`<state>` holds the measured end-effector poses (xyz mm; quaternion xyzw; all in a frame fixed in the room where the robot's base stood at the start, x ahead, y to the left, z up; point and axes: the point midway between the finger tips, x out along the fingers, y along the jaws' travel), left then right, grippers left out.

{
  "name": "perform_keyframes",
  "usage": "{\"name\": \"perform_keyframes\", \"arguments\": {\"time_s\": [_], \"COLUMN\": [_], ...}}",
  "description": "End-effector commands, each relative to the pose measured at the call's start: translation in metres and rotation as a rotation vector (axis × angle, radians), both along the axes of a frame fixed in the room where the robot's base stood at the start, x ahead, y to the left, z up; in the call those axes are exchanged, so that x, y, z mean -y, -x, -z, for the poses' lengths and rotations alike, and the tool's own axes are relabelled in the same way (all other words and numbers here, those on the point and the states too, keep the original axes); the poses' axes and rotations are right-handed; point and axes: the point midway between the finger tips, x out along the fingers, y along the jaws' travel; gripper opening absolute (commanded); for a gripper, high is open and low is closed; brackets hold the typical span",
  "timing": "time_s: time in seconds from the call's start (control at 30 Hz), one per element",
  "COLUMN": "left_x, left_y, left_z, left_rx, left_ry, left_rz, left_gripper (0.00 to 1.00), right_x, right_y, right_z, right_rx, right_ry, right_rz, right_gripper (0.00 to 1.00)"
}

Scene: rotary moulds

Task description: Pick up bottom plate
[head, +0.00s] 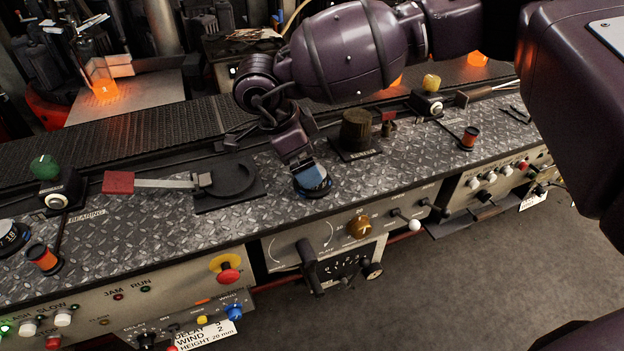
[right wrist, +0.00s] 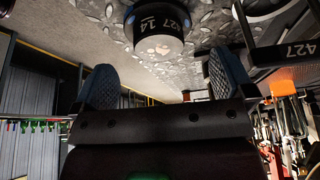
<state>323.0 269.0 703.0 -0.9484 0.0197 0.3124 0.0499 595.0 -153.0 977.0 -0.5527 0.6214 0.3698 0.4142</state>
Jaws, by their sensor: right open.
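A round dark disc (head: 313,187) stands on the diamond-tread bench top, near its front edge; I take it for the bottom plate. I cannot tell whether a finger touches the disc. My left gripper is out of view.
A dark knurled cylinder (head: 356,131) stands on a labelled black base just right of the disc. Left is a black plate with a round recess (head: 234,181) and a red-handled bar (head: 119,183). A similar disc (head: 12,238) sits at far left. Knobs line the front panel.

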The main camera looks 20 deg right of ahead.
Motion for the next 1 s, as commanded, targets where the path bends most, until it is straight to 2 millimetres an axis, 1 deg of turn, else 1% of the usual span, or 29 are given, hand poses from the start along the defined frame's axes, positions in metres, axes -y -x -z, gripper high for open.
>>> {"name": "perform_keyframes", "arguments": {"time_s": [0.17, 0.3, 0.4, 0.5, 0.67, 0.7, 0.77, 1.0], "left_x": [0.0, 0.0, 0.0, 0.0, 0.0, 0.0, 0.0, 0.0], "left_y": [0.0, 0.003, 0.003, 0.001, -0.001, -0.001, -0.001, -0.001], "left_z": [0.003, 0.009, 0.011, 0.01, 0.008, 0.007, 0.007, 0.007], "left_rx": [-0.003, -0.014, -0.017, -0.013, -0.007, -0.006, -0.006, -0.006], "left_ry": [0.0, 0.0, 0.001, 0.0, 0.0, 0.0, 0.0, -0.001], "left_rz": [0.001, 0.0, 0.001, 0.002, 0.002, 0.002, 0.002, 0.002], "left_gripper": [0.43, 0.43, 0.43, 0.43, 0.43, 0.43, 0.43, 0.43], "right_x": [0.004, 0.01, 0.015, 0.017, 0.017, 0.017, 0.017, 0.017], "right_y": [0.001, 0.002, 0.002, 0.003, 0.003, 0.003, 0.003, 0.003], "right_z": [0.014, 0.034, 0.044, 0.049, 0.048, 0.047, 0.047, 0.047], "right_rx": [-0.002, -0.003, -0.003, -0.001, 0.001, 0.001, 0.001, 0.001], "right_ry": [0.001, 0.001, 0.001, 0.0, -0.001, -0.001, -0.001, -0.001], "right_rz": [0.001, 0.001, 0.001, 0.0, 0.001, 0.001, 0.001, 0.001], "right_gripper": [1.0, 1.0, 1.0, 1.0, 1.0, 0.98, 0.89, 0.53]}}
